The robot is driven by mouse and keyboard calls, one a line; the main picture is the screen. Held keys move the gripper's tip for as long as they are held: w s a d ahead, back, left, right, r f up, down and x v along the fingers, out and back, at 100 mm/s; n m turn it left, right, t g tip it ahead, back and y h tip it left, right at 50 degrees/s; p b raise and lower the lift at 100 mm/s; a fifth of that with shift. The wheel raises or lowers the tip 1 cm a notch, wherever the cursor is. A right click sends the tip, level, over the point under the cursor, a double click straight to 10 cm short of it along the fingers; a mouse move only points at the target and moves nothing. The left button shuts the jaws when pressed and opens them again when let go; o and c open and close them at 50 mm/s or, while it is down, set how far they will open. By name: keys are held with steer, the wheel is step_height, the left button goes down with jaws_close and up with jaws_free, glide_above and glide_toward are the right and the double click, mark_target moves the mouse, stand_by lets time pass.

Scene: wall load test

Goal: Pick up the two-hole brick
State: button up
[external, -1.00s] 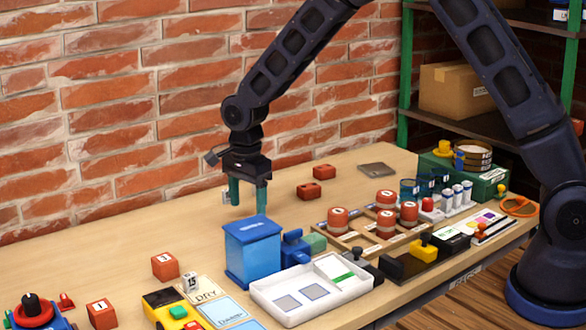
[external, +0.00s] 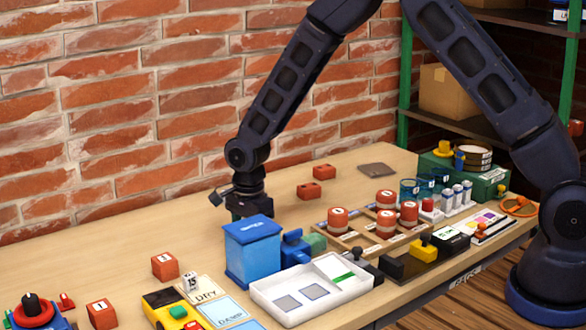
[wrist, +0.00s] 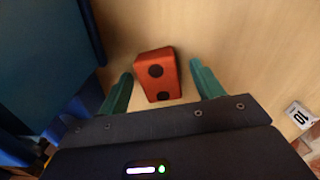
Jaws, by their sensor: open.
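The two-hole brick (wrist: 158,82) is a small red-orange block with two dark round holes in its upper face. In the wrist view it lies on the wooden table, slightly tilted in the picture. My gripper (wrist: 160,70) is open, with its green fingers at either side of the brick and visible gaps between. In the external view my gripper (external: 248,212) is low behind the blue box, which hides the fingertips and this brick.
The blue box (external: 252,252) stands close beside my gripper and fills the left of the wrist view (wrist: 45,50). Two more red bricks (external: 309,191) lie to the right, further back. A white tray (external: 310,292) stands in front. A white numbered tag (wrist: 300,114) lies at right.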

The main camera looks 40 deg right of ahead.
steer(key=c, duration=1.2)
steer(key=shift+o, duration=0.2)
